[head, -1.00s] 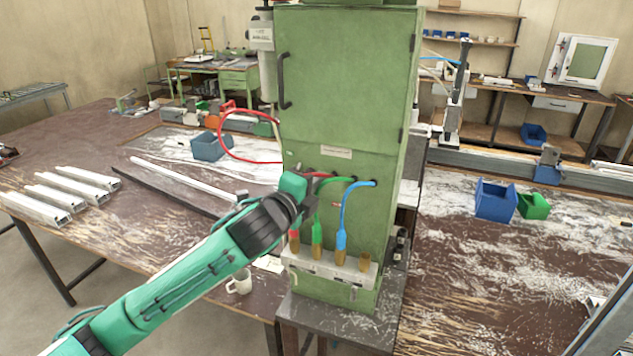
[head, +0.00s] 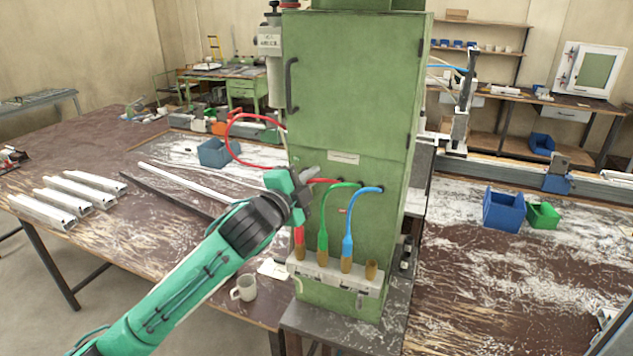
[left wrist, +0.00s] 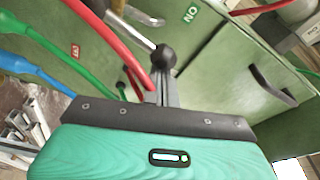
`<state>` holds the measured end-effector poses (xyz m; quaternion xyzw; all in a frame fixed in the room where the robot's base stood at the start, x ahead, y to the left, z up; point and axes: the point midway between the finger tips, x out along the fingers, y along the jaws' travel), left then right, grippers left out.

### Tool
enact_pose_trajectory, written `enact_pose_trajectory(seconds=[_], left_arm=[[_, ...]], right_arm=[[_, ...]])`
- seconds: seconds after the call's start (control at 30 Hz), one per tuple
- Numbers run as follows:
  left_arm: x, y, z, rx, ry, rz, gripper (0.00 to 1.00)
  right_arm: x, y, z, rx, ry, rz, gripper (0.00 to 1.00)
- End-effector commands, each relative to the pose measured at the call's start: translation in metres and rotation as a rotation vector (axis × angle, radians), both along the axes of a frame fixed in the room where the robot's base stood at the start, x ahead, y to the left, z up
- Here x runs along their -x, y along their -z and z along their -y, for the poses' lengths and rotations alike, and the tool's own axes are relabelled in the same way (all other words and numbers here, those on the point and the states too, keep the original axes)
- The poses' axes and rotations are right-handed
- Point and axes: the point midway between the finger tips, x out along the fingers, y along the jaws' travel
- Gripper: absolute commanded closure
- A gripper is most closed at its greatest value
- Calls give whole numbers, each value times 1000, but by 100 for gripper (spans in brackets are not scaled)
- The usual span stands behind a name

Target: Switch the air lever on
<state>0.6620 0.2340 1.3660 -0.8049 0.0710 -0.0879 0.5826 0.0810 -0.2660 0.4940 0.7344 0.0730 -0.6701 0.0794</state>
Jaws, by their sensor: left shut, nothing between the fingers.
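The air lever (left wrist: 140,38) is a shiny rod with a black ball knob (left wrist: 163,56) on the green cabinet's front, in the left wrist view. My right gripper is not in view.
Red, green and blue hoses (head: 348,225) hang down the cabinet front into a holder (head: 335,278), close to my left gripper. A mug (head: 243,288) stands on the table below my arm. White profiles (head: 65,190) lie at left; blue and green bins (head: 503,210) stand at right.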

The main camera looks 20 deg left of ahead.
Motion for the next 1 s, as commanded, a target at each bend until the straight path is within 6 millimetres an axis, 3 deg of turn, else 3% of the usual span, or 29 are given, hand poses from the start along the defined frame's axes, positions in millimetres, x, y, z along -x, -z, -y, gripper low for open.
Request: enact_pose_trajectory(seconds=[0.4,1.0], left_arm=[[-1,-5,-16,91,-2,-2,100],[-1,-7,-18,111,-1,-4,100]], right_arm=[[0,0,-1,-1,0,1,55],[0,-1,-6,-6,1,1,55]])
